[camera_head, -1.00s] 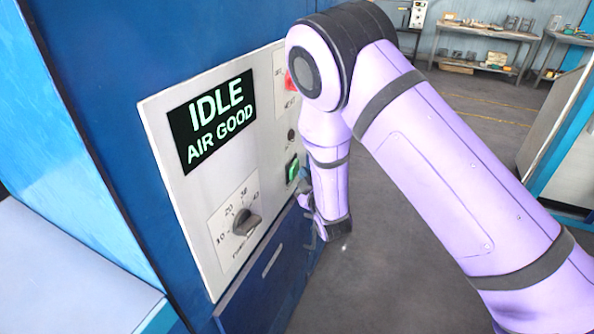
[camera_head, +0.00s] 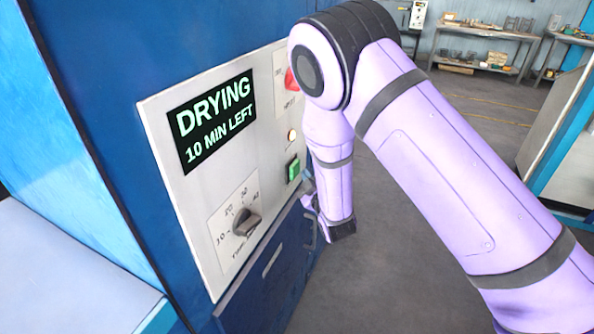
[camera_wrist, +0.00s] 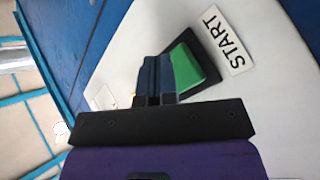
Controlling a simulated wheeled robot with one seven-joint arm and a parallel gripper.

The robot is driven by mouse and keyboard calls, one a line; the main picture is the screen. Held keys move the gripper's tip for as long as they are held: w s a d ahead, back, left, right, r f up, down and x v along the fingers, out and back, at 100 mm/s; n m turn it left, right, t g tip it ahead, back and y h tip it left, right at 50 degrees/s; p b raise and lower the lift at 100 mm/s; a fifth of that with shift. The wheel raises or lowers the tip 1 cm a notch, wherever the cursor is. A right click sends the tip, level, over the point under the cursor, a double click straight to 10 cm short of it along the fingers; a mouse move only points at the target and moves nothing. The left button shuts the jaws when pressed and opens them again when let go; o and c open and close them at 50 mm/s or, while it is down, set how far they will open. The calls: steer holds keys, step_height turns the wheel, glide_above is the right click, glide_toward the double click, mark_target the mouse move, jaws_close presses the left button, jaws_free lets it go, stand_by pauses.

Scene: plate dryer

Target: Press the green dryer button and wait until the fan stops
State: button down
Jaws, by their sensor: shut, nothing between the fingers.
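The green dryer button (camera_head: 293,170) sits in a dark frame on the white control panel, beside my forearm. In the wrist view the green button (camera_wrist: 192,66) shows next to a START label (camera_wrist: 228,40). My gripper (camera_wrist: 158,72) is shut and empty, its fingertips at the button's edge; I cannot tell whether they touch it. In the head view the gripper (camera_head: 308,190) is small and partly hidden by my wrist. The display (camera_head: 213,122) reads DRYING, 10 MIN LEFT. A small lamp (camera_head: 292,135) above the button is lit. The fan is not in view.
A black timer knob (camera_head: 246,222) is on the lower panel, and a red switch (camera_head: 290,80) is near the top, partly behind my arm. A blue lower panel with a handle slot (camera_head: 271,261) lies below.

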steer(key=shift+s+d, duration=0.1)
steer(key=shift+d, duration=0.25)
steer(key=d, duration=0.1)
steer(key=s+d, duration=0.1)
steer(key=d, duration=0.2)
steer(key=shift+s+d, duration=0.25)
steer(key=shift+s, duration=0.1)
stand_by(0.7)
